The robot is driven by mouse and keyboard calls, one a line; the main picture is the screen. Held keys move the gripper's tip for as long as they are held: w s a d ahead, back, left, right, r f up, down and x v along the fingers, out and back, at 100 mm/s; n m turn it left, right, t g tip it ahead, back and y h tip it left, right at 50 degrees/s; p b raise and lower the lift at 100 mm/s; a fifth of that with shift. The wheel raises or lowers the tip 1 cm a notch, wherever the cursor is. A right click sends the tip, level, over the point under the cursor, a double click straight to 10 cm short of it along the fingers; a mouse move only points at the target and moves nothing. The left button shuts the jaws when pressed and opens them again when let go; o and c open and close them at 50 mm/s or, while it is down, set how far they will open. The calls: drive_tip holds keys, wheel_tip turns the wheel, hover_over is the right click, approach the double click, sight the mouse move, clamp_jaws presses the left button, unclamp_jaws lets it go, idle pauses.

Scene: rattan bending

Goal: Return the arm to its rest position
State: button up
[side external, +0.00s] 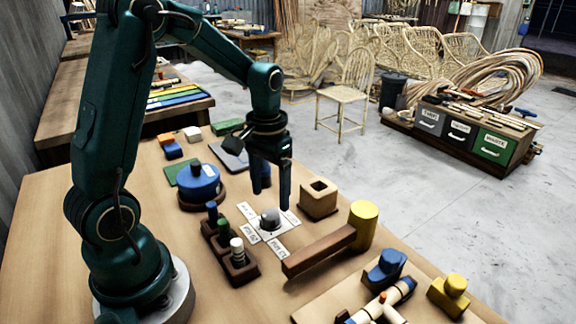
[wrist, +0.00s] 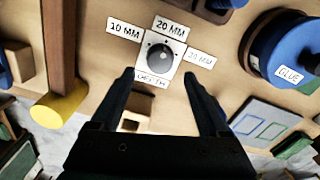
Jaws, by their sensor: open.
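My gripper (side external: 272,195) points down over the workbench (side external: 60,240), with its two fingers apart and nothing between them. In the wrist view the fingertips (wrist: 159,76) frame the space just below a grey round knob (wrist: 166,60) on a white plate. In the side view the knob (side external: 269,219) sits on the bench just below the fingers. White cards around it read "10 MM" (wrist: 124,28) and "20 MM" (wrist: 171,26); others are hard to read. I cannot tell the exact gap between fingertips and knob.
A blue round container (side external: 200,180) stands left of the gripper, and a hollow wooden block (side external: 319,198) right. A wooden bar with a yellow cylinder (side external: 363,225) and a rack of coloured pegs (side external: 230,250) are in front. Free space is above.

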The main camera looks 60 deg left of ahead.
drive_tip(key=shift+r, duration=0.15)
drive_tip(key=shift+w+d+r, duration=0.15)
drive_tip(key=shift+d+r, duration=0.05)
drive_tip(key=shift+r, duration=0.1)
wheel_tip(320, 180, up, 5)
drive_tip(key=d+m+t, duration=0.1)
drive_tip(key=d+t, duration=0.1)
drive_tip(key=d, duration=0.1)
drive_tip(key=s+d+r+m+t, duration=0.1)
drive_tip(key=s+d, duration=0.2)
drive_tip(key=s, duration=0.2)
drive_tip(key=s+d+r+m+t, duration=0.1)
drive_tip(key=s+d+r+t, duration=0.1)
drive_tip(key=s, duration=0.3)
drive_tip(key=shift+s+d+r+t, duration=0.3)
drive_tip(key=shift+s+d, duration=0.1)
